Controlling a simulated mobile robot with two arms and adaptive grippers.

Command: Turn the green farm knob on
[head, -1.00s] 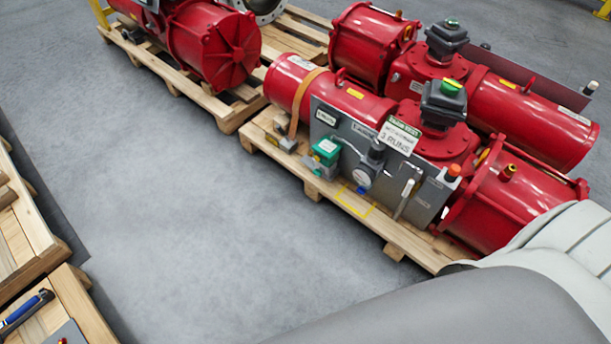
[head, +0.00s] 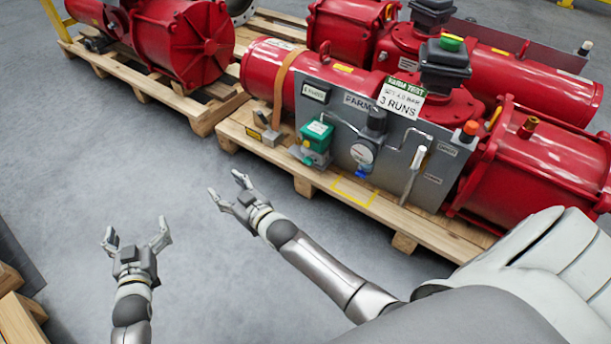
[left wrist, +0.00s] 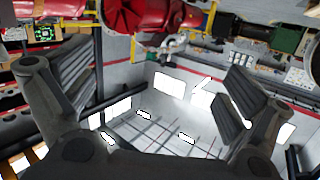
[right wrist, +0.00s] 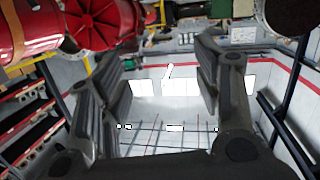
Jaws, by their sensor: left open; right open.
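A grey panel (head: 343,106) with lettering that looks like "PARM" or "FARM" stands on the front of a red valve actuator (head: 545,165). A green box (head: 316,137) with small fittings is at the panel's lower left. Which part is the farm knob, and its setting, I cannot tell. My right gripper (head: 227,185) is open and empty, left of and below the green box, apart from it. My left gripper (head: 137,234) is open and empty, farther left over the floor. Both wrist views show open fingers of the left (left wrist: 150,105) and right (right wrist: 160,90) grippers with nothing between.
The actuator sits on a wooden pallet (head: 400,222). The panel also carries a gauge (head: 362,154), a silver lever (head: 414,175) and a red-topped fitting (head: 468,131). A green-topped black box (head: 445,62) sits above. Another red actuator (head: 190,45) stands at the left. Grey floor between is clear.

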